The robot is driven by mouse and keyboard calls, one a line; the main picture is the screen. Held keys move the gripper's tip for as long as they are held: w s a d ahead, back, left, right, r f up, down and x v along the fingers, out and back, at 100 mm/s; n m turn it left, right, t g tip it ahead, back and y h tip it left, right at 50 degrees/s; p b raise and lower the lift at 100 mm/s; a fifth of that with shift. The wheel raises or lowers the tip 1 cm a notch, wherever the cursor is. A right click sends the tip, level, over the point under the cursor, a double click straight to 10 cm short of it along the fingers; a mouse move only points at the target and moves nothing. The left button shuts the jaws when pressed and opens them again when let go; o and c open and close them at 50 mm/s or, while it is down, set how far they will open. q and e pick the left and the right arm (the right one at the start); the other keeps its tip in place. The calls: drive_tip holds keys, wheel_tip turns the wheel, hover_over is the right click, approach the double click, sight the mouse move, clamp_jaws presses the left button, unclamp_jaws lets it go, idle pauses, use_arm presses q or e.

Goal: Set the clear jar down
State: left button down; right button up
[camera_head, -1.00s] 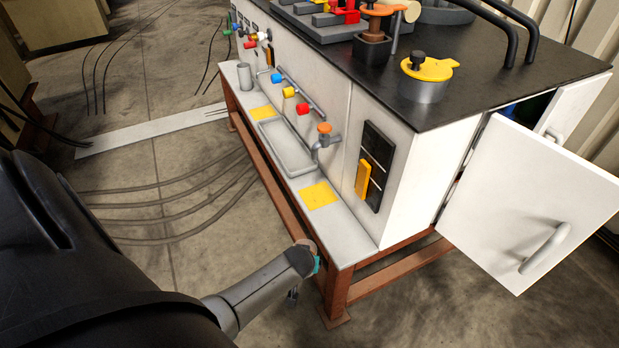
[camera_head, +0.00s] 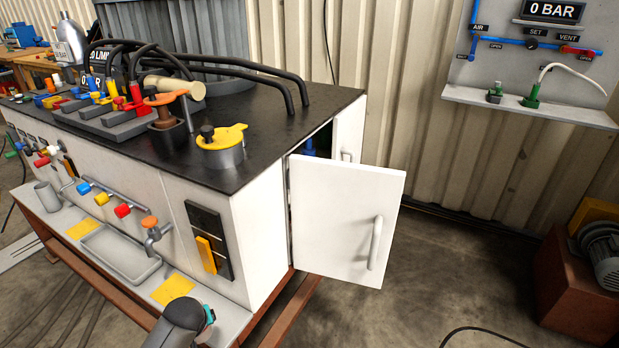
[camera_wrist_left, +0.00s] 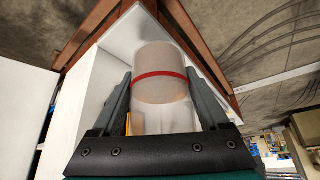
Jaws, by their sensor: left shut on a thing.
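The clear jar (camera_wrist_left: 160,95), a frosted cylinder with a red band, is between the two dark fingers of my left gripper (camera_wrist_left: 160,100) in the left wrist view. The gripper is shut on it. Behind it is the pale ledge (camera_wrist_left: 130,35) of the white cabinet; I cannot tell whether the jar touches it. In the head view my left wrist (camera_head: 182,322) is at the bottom, in front of the ledge (camera_head: 215,312) near its near end. The jar and fingers are hidden there. My right gripper is not in view.
The ledge carries two yellow squares (camera_head: 172,289) (camera_head: 82,229), a shallow tray (camera_head: 120,262) and a grey cup (camera_head: 47,196). A tap (camera_head: 152,232) overhangs the tray. The cabinet door (camera_head: 340,220) stands open on the right. Open floor lies beyond it.

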use_arm(q)
drive_tip(key=w+d+r+m, duration=0.1)
drive_tip(key=w+d+r, duration=0.15)
drive_tip(key=r, duration=0.45)
drive_tip(key=w+d+r+m+h, duration=0.1)
drive_tip(key=d+r, duration=0.2)
drive_tip(key=r, duration=0.4)
drive_tip(key=w+d+r, duration=0.2)
drive_tip(key=d+r, duration=0.1)
drive_tip(key=r, duration=0.4)
drive_tip(key=s+d+r+m+h, duration=0.2)
drive_tip(key=s+d+r+m, duration=0.2)
drive_tip(key=s+r, duration=0.6)
wheel_tip(320, 180, up, 2)
drive_tip(key=shift+d+r+t+p, duration=0.1)
drive_tip(key=shift+d+t+p, duration=0.1)
drive_tip(key=shift+t+p, duration=0.25)
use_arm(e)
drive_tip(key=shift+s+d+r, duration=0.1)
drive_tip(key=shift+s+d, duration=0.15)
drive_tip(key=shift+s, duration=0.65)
use_arm(q)
drive_tip(key=shift+s, duration=0.1)
